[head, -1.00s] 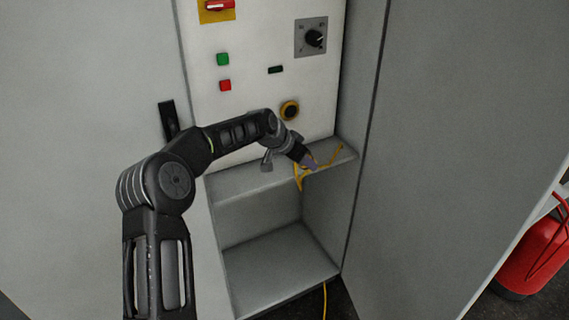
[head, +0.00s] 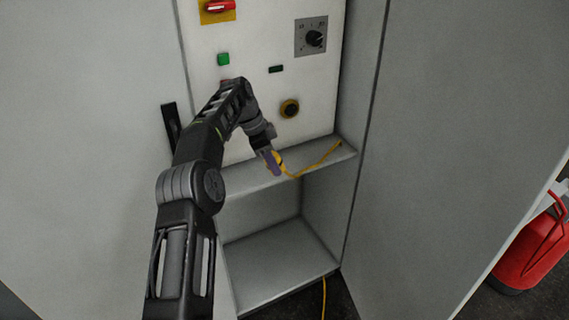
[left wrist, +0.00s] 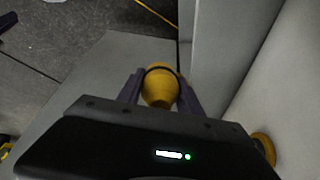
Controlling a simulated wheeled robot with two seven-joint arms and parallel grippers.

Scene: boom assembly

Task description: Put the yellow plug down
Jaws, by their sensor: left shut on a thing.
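The yellow plug (left wrist: 160,88) sits between the two fingers of my left gripper (left wrist: 160,95) in the left wrist view, with a dark ring around it. In the head view my left gripper (head: 272,163) is shut on the plug (head: 279,158), at the front of the grey shelf (head: 318,158) under the control panel. I cannot tell whether the plug touches the shelf. A yellow cable (head: 318,164) runs from the plug along the shelf to its right end. My right gripper is not in view.
An open lower compartment (head: 280,262) lies below. A red fire extinguisher (head: 528,250) stands at right.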

